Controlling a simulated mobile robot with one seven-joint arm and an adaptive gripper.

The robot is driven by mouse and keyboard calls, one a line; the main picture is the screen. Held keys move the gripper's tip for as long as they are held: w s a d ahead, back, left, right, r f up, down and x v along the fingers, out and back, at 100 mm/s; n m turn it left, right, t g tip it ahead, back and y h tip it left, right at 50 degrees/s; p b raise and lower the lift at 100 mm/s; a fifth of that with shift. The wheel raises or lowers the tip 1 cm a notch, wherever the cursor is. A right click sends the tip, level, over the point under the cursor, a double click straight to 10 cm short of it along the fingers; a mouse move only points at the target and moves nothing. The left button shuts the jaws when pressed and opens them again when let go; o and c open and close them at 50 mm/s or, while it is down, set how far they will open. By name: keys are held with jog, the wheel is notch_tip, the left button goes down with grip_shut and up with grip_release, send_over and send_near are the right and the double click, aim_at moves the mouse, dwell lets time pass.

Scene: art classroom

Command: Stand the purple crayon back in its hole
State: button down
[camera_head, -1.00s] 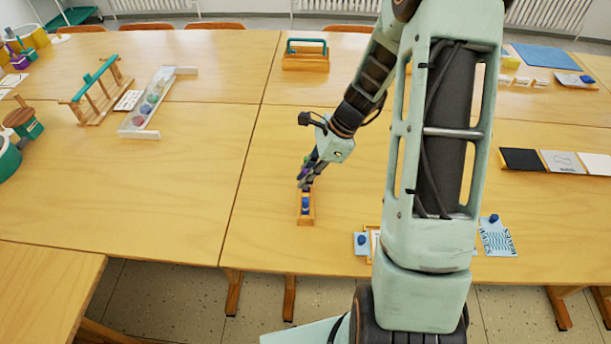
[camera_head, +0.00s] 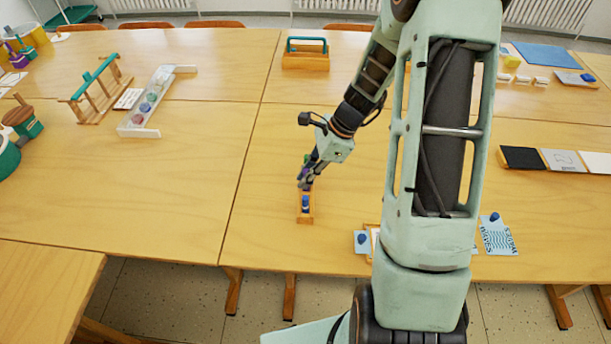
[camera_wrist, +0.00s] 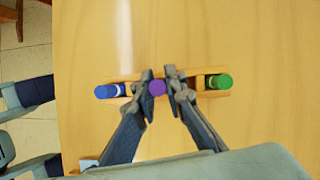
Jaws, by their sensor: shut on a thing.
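The purple crayon (camera_wrist: 157,88) is between the two fingertips of my gripper (camera_wrist: 159,88), which is shut on it. The wrist view looks down on the crayon's round end. In the head view my gripper (camera_head: 305,180) is over the small wooden crayon block (camera_head: 306,219) and covers much of it. The block also shows in the wrist view (camera_wrist: 125,77), with a blue crayon (camera_wrist: 110,91) at its left and a green crayon (camera_wrist: 218,82) at its right. The purple crayon's lower end and its hole are hidden, so I cannot tell how deep it sits.
Cards with blue knobs (camera_head: 362,240) lie to the right of the block. A wooden carrier with a green handle (camera_head: 306,57) stands farther back. A white rack with coloured discs (camera_head: 150,102) stands to the left.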

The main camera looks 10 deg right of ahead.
aim_at(305, 171)
jog(key=shift+f+b, duration=0.4)
jog(key=shift+f, duration=0.35)
dwell(0.8)
jog(key=c, duration=1.9)
grip_release()
jog(key=shift+o, duration=0.4)
jog(key=shift+o, duration=0.8)
jog(key=shift+r, duration=0.1)
jog(key=shift+r+p, duration=2.5)
jog(key=shift+r, duration=0.5)
